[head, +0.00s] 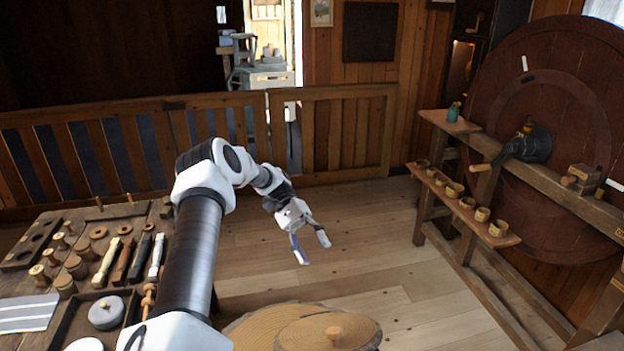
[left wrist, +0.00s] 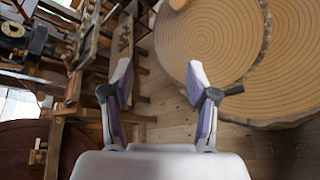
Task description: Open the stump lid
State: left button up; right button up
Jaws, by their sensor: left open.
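The stump lid (head: 300,335) is a round wooden disc with growth rings, a bark edge and a small light knob (head: 334,332). It lies at the bottom of the head view, over part of a wider ringed stump top (head: 250,328). In the left wrist view the lid (left wrist: 215,45) fills the upper right, with the knob (left wrist: 179,4) cut by the top edge. My left gripper (head: 312,246) is open and empty, in the air beyond the stump in the head view. Its two fingers (left wrist: 160,72) are spread apart in the left wrist view. My right gripper is not seen.
A low wooden fence (head: 330,135) closes the back. A bench with small cups (head: 453,190) and a large wheel stand at right. The plank floor (head: 400,235) between is clear.

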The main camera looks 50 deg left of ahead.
pick_arm(q)
notch_tip(320, 180, up, 10)
dwell(0.3)
jog(key=shift+w+f, duration=0.1)
jog(key=shift+f, duration=0.05)
dwell(0.3)
